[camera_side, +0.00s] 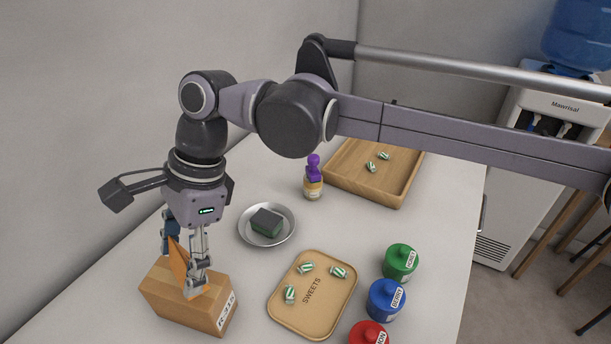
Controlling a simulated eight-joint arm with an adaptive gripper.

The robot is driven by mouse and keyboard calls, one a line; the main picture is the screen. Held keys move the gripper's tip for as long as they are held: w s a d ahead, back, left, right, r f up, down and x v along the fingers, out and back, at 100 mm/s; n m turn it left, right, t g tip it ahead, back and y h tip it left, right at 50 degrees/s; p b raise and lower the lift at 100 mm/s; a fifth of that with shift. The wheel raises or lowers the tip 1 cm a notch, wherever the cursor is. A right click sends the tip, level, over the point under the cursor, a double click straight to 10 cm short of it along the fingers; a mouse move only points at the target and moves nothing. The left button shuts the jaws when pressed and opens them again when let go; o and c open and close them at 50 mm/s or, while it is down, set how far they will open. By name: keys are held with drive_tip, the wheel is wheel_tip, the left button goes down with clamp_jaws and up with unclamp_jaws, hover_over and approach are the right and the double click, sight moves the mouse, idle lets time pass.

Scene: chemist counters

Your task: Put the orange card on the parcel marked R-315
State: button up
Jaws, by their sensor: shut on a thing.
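My gripper (189,266) points down at the left of the counter. It is shut on the orange card (178,262), which is tilted between its fingers. The wooden parcel (180,307) is directly below, at the near left of the counter. Its end face has a white label with dark lettering, seen at a slant and hard to read in full. The card's lower end is close to the parcel's top. I cannot tell whether it touches, as the fingers hide part of it.
A metal dish (246,235) with a dark green block stands behind the parcel. Right of it is a SWEETS tray (325,318) with striped sweets. Green (400,262), blue (386,300) and red (367,334) jars line the right edge. A purple-topped bottle (313,184) and wooden tray (345,180) stand further back.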

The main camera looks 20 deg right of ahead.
drive_tip(key=shift+f, duration=1.9)
drive_tip(key=o, duration=0.7)
drive_tip(key=shift+f, duration=0.15)
drive_tip(key=shift+o, duration=0.2)
